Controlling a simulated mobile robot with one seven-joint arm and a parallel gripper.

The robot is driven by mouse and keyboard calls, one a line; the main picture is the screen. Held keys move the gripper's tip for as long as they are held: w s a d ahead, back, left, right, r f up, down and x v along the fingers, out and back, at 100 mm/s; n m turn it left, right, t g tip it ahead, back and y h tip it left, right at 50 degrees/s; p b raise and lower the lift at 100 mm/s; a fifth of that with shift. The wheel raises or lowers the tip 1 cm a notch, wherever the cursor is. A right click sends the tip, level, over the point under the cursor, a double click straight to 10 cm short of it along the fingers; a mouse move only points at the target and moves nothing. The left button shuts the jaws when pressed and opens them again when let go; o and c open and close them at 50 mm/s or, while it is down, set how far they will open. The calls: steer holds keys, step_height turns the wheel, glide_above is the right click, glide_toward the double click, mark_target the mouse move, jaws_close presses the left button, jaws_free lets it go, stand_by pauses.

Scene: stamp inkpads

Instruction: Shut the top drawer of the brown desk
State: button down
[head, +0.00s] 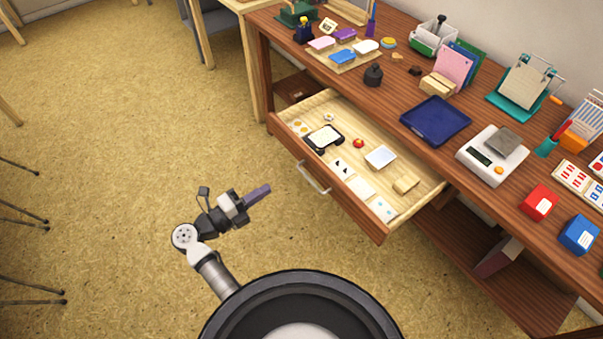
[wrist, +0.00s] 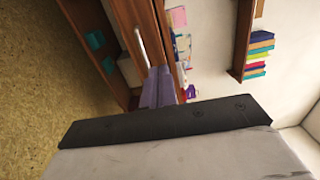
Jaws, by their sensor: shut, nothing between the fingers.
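The brown desk (head: 462,181) runs along the right side of the head view. Its top drawer (head: 322,202) is pulled well out, showing a pale wood inside and a reddish-brown front with a light metal handle (head: 313,178). The handle also shows in the wrist view (wrist: 141,48). My gripper (head: 265,189) is shut and empty. Its purple fingers point towards the drawer front, left of the handle in the head view and apart from it. In the wrist view the fingers (wrist: 158,86) partly cover the drawer front.
The drawer holds a black-framed inkpad (head: 323,137), a white tray (head: 380,158), a small wooden block (head: 405,184) and cards. The desktop carries a blue tray (head: 435,120), a scale (head: 491,154) and stationery. Open floor (head: 120,170) lies left of the drawer.

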steer(key=p+x, duration=0.1)
steer(key=x, duration=0.3)
steer(key=p+x, duration=0.1)
steer(key=x, duration=0.3)
steer(key=f+p+x, duration=0.1)
steer(key=p+x, duration=0.1)
steer(key=x, duration=0.2)
steer(key=shift+s+d+f, duration=0.1)
steer(key=shift+s+d, duration=0.1)
steer(key=shift+d, duration=0.25)
steer(key=shift+w+d+f, duration=0.15)
steer(key=shift+w+d, duration=0.3)
steer(key=shift+d, duration=0.15)
steer(key=b, duration=0.4)
glide_toward(376, 138)
steer(key=w+d+r, duration=0.1)
steer(key=w+d, duration=0.1)
steer(key=w+d+r, duration=0.2)
steer(key=d, duration=0.1)
steer(key=w+d+r, duration=0.1)
steer(key=d, duration=0.1)
steer(key=shift+w+d+r, duration=0.25)
steer(key=shift+w+r, duration=0.15)
steer(key=shift+w+d, duration=0.15)
steer(key=shift+d, duration=0.05)
steer(key=shift+w+d+r+b, duration=0.1)
steer(key=shift+r+b, duration=0.2)
